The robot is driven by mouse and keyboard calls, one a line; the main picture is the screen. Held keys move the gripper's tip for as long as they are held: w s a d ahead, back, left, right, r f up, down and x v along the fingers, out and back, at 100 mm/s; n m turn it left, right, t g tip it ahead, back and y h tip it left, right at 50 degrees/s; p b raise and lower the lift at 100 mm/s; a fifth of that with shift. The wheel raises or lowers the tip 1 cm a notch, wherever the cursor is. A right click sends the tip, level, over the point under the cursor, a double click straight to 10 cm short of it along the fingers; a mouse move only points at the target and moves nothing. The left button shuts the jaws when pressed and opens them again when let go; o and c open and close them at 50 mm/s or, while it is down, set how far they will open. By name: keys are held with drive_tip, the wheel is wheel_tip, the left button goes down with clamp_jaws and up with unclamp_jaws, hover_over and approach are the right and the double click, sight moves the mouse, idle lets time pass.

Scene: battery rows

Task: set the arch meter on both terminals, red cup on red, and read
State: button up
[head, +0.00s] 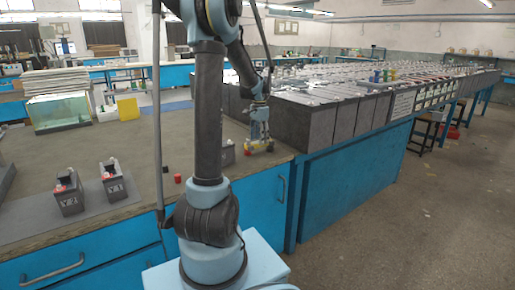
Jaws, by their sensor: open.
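My gripper (260,136) is low over the bench near its right edge, pointing down, and is open. Right below it is a small item with a red end (247,149) on the left and a yellowish end (270,146) on the right. It may be the arch meter, but it is too small to be sure, and I cannot tell whether the fingers touch it. Two dark batteries with red on top, one at left (68,194) and one right of it (116,183), stand on a grey mat. Another grey battery (228,155) shows partly behind my arm. Terminal colours are hard to make out.
A small red cylinder (178,178) stands on the bench (125,142) left of my arm. A glass tank (60,112), a yellow block (127,108) and white stacks are at the back left. Long rows of large grey batteries (325,122) bound the right. The bench middle is clear.

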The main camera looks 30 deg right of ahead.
sight(259, 147)
drive_tip(key=shift+f, duration=1.5)
drive_tip(key=shift+f, duration=0.25)
clamp_jaws()
